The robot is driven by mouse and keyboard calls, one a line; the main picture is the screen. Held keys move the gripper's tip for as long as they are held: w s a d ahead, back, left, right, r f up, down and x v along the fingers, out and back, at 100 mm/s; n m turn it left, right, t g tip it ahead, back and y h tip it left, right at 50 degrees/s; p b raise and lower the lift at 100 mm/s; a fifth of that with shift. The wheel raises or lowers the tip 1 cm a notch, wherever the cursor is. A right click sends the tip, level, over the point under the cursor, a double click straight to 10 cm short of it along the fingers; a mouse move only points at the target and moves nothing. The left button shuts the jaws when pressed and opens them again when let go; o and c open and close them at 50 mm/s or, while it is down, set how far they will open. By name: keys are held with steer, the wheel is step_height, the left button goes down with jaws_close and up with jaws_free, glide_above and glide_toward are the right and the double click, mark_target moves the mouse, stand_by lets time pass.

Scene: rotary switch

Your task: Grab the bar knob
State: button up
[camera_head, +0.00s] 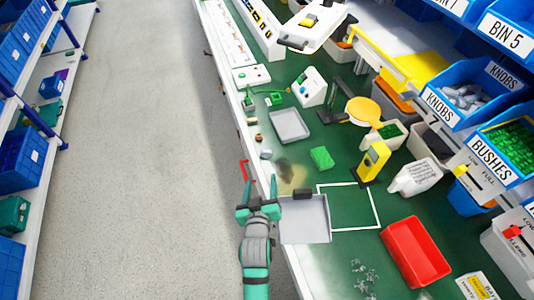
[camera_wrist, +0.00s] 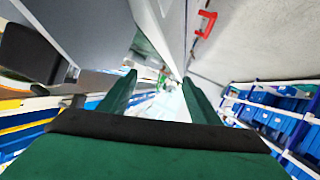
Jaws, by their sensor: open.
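A dark bar (camera_head: 303,193), which looks like the bar knob, sits at the far edge of a grey box (camera_head: 304,222) on the green bench. In the wrist view a dark block (camera_wrist: 32,52), apparently the same knob, stands off the grey face at the upper left, outside the fingers. My gripper (camera_head: 258,189) is left of the grey box, by the bench's front edge. Its two green fingers are apart with nothing between them, as the wrist view also shows (camera_wrist: 160,88). No contact with the knob shows.
A red handle (camera_head: 245,172) projects from the bench front just beyond my gripper. A grey tray (camera_head: 290,125), a green block (camera_head: 321,157) and a yellow device (camera_head: 374,160) stand farther off. A red bin (camera_head: 414,251) is right. The aisle floor (camera_head: 150,170) at left is clear.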

mark_target(266, 152)
steer(key=w+m, duration=0.1)
steer(key=w+r+m, duration=0.1)
steer(key=w, duration=0.1)
steer(key=w+d+r+m, duration=0.1)
steer(key=w, duration=0.1)
steer(key=shift+w+g, duration=0.1)
steer(key=shift+g, duration=0.3)
steer(key=shift+m, duration=0.3)
steer(key=x, duration=1)
steer(key=shift+w+d+f, duration=0.25)
steer(key=shift+w, duration=0.05)
steer(key=shift+c, duration=0.3)
steer(key=c, duration=1)
